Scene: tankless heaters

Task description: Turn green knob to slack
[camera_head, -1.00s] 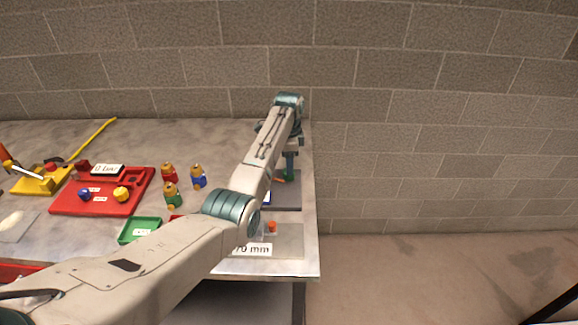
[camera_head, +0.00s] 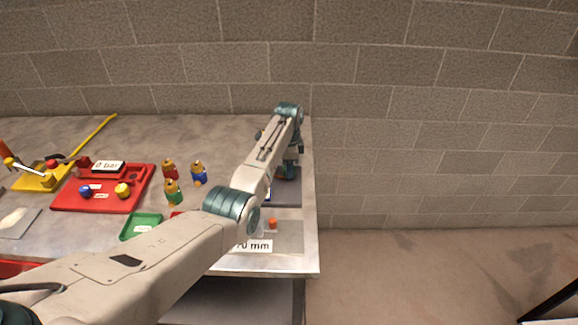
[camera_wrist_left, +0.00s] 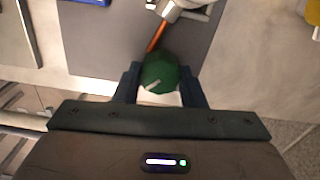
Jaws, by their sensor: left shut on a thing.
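The green knob (camera_wrist_left: 160,72) is round with a pale pointer mark towards its lower left in the left wrist view. My left gripper (camera_wrist_left: 161,78) has one dark finger on each side of it and is shut on it. In the head view my left gripper (camera_head: 291,168) is low over the dark grey plate (camera_head: 287,198) at the table's right end, and the knob is hidden there. An orange bar and a pale metal fitting (camera_wrist_left: 172,10) lie just beyond the knob in the wrist view. I cannot read any slack marking. My right gripper is not in view.
A red tray (camera_head: 130,202) with blue and yellow knobs, several small figures (camera_head: 172,190), a green tray (camera_head: 139,228) and a yellow base (camera_head: 40,183) stand to the left. A white "70 mm" label and an orange piece (camera_head: 273,223) are near the front right. The brick wall is behind.

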